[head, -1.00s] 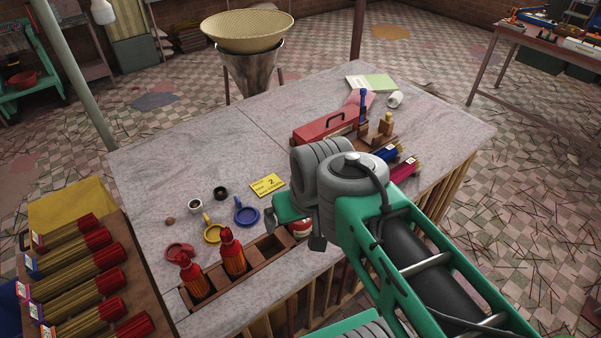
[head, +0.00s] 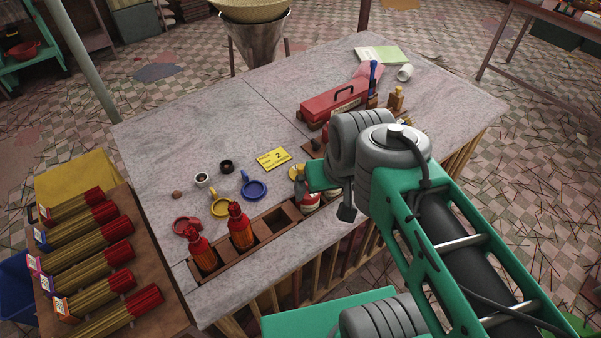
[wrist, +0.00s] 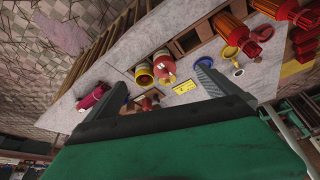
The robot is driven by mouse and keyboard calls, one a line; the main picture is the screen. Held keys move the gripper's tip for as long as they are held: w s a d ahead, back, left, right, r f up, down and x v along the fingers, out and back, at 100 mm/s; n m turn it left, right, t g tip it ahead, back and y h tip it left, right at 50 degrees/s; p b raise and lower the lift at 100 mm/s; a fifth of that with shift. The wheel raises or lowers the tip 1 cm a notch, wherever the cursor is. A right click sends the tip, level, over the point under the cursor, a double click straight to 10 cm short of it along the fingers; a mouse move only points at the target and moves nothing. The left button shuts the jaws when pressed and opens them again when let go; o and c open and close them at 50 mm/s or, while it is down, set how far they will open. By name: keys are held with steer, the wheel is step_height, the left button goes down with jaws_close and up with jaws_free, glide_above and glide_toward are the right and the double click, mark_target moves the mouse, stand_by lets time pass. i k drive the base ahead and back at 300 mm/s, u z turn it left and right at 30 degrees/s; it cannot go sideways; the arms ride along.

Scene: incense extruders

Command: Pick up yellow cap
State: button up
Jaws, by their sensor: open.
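The yellow cap (head: 219,205) is a small ring-like piece with a tab, lying on the table between a red cap (head: 186,225) and a blue cap (head: 254,188). It also shows in the wrist view (wrist: 229,52), beyond the fingertip on the right. My gripper (head: 328,180) is to the right of the cap, above the right end of the wooden rack, and nothing is in it. In the wrist view its two fingers (wrist: 160,94) are spread wide. Red-and-yellow containers (wrist: 163,68) show beyond the gap between them, partly hidden by my gripper in the head view.
The wooden rack (head: 270,227) holds two red bottles (head: 241,228) at its left. A yellow card (head: 273,159) and small cups (head: 202,179) lie behind the caps. A red toolbox (head: 333,103) stands farther back. The table's left rear is clear.

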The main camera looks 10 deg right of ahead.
mark_target(297, 169)
steer(key=u, duration=3.4)
steer(key=k, duration=0.4)
steer(key=z, duration=1.1)
